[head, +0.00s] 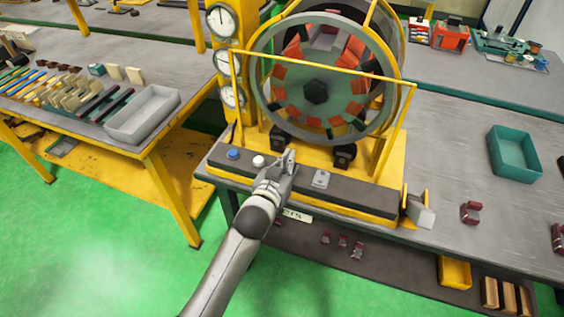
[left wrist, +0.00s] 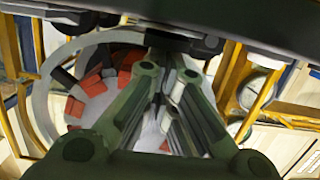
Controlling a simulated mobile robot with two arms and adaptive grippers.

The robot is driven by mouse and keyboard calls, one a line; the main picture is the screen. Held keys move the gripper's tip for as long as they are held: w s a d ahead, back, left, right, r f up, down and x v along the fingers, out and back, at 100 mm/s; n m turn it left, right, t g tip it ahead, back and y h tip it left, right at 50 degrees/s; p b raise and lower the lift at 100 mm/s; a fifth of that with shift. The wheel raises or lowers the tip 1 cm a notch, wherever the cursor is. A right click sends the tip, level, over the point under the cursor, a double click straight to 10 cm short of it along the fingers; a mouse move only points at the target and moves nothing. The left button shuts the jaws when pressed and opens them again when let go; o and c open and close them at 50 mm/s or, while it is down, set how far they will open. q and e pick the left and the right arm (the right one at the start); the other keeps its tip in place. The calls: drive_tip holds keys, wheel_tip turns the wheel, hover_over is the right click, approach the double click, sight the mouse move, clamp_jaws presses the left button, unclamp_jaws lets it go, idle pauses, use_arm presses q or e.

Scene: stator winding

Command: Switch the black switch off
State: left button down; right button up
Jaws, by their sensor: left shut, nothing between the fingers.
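The winding machine's dark control strip (head: 345,192) runs along its yellow base in the head view. A blue button (head: 233,154) and a white button (head: 258,161) are at its left. My left gripper (head: 287,160) is shut and empty, over the strip just right of the white button. A small grey plate (head: 321,180) is to the right of the gripper. I cannot clearly make out the black switch; the gripper covers part of the strip. In the left wrist view the gripper's fingers reach up to a dark part (left wrist: 182,42) below the strip; I cannot tell whether they touch. My right gripper is not visible.
The large stator ring (head: 320,80) stands behind the strip inside a yellow frame. Gauges (head: 221,20) are on a yellow post to its left. A green tray (head: 514,153) is on the right table.

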use_arm(q)
drive_tip(key=r+p, duration=0.3)
drive_tip(key=r, duration=0.1)
drive_tip(key=shift+w, duration=0.25)
drive_tip(key=r+b+v, duration=0.1)
drive_tip(key=v, duration=0.9)
drive_tip(key=shift+w+r+b, duration=0.15)
drive_tip(key=shift+r+b, duration=0.05)
drive_tip(key=shift+b, duration=0.15)
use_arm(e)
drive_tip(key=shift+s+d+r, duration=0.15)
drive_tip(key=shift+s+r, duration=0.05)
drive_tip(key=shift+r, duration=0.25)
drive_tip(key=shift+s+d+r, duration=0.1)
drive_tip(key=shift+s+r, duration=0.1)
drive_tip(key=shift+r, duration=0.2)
use_arm(q)
drive_tip(key=shift+d, duration=0.15)
